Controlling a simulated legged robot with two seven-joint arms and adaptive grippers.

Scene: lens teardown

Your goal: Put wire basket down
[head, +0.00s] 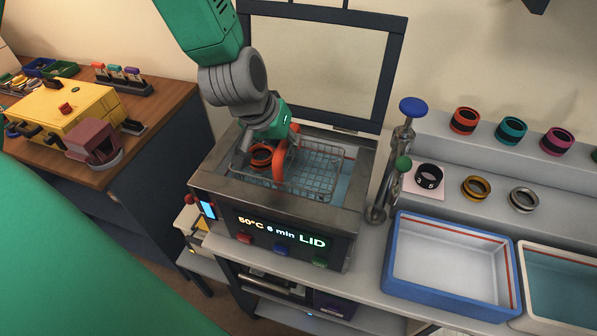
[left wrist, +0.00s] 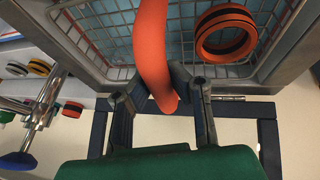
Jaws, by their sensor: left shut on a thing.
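The wire basket (head: 314,171) sits in the opening of the steel bath (head: 273,200), whose lid stands open behind it. It has an orange handle (head: 279,163), and an orange and black ring (head: 261,156) lies inside it. My left gripper (head: 268,146) is over the basket, shut on the orange handle. In the left wrist view the fingers (left wrist: 163,92) close around the handle (left wrist: 152,45), with the basket mesh (left wrist: 105,35) and the ring (left wrist: 226,33) beyond. Whether the basket touches the bath floor is hidden. My right gripper is not in view.
The raised lid frame (head: 385,75) stands behind the bath. A metal stand with a blue knob (head: 412,108) is close on the right. Further right are a blue tray (head: 445,300), a white tray (head: 560,290) and shelves of rings (head: 476,187).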

